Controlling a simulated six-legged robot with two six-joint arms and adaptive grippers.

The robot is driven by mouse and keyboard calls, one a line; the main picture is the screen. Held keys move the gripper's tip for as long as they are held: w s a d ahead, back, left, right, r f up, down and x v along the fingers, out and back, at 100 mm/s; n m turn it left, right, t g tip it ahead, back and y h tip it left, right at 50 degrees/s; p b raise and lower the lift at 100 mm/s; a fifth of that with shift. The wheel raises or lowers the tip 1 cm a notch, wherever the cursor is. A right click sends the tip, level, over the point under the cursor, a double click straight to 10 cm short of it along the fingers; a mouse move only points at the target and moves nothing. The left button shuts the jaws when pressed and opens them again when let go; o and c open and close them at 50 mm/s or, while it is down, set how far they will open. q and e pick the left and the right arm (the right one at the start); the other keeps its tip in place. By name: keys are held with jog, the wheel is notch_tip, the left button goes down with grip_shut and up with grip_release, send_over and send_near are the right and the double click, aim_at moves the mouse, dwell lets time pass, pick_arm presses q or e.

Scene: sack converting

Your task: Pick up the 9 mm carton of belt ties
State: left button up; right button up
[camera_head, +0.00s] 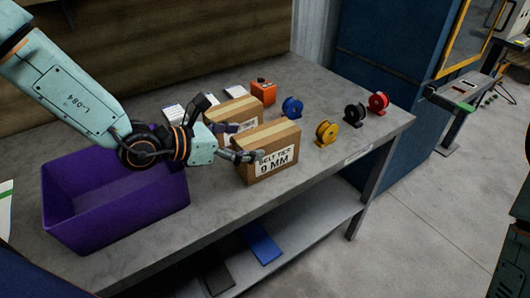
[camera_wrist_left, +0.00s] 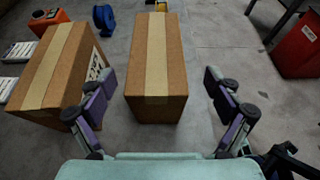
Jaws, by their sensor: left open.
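The 9 mm carton of belt ties (camera_head: 267,153) is a brown taped box with a white label reading "BELT TIES 9 MM", upright near the table's front edge. My left gripper (camera_head: 243,143) is open at its left end, with a finger reaching along the labelled front. In the left wrist view the carton (camera_wrist_left: 155,62) lies ahead between the spread fingers of the left gripper (camera_wrist_left: 158,80), with gaps on both sides. Its label is hidden there. A similar carton (camera_head: 234,110) stands behind it, partly hidden by the gripper. My right gripper is not in view.
A purple bin (camera_head: 115,215) stands at the left. Yellow (camera_head: 327,133), blue (camera_head: 292,107), black (camera_head: 354,112) and red (camera_head: 378,102) spools stand to the right. An orange container (camera_head: 263,92) is at the back. The second carton (camera_wrist_left: 52,70) lies close beside the left finger.

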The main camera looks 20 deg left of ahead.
aim_at(262, 139)
pick_arm(q)
jog(key=shift+w+d+f, duration=0.1)
jog(key=shift+w+d, duration=0.25)
jog(key=shift+d, duration=0.15)
jog(key=w, duration=0.1)
jog(key=w+f+b, duration=0.1)
jog(key=w+d, duration=0.1)
jog(key=shift+d+f, duration=0.1)
jog(key=shift+f, duration=0.15)
jog(key=shift+w+d+f, duration=0.1)
jog(key=shift+w+d, duration=0.2)
jog(key=shift+d, duration=0.2)
jog(key=shift+a, duration=0.1)
jog(key=shift+c, duration=0.6)
jog(key=c, duration=1.5)
